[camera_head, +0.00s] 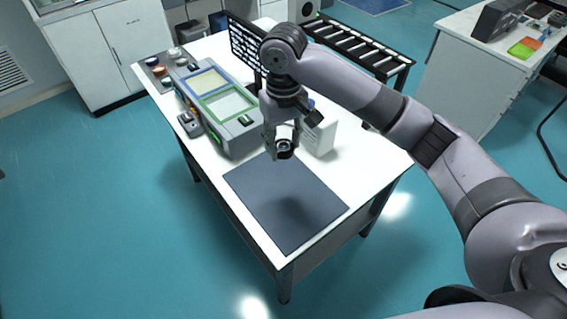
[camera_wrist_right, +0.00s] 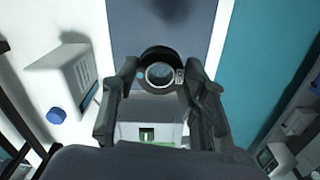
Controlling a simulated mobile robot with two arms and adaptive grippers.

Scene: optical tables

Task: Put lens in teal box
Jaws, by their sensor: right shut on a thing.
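The lens (camera_wrist_right: 160,75) is a round glass in a black ring mount, between the fingertips of my right gripper (camera_wrist_right: 160,84) in the right wrist view. In the head view my right gripper (camera_head: 284,147) points down, shut on the lens (camera_head: 285,152), held above the table near the far edge of the dark mat. No box that is clearly teal shows. A grey unit on the table has a green-edged tray (camera_head: 228,104) and a blue-edged tray (camera_head: 204,82); I cannot tell whether either is the teal box. My left gripper is out of view.
The white table (camera_head: 345,165) carries the dark mat (camera_head: 285,200), which is bare. A white box (camera_head: 319,137) stands just right of my gripper. A black screen (camera_head: 244,44) stands at the back. A roller conveyor (camera_head: 350,45) is behind the table.

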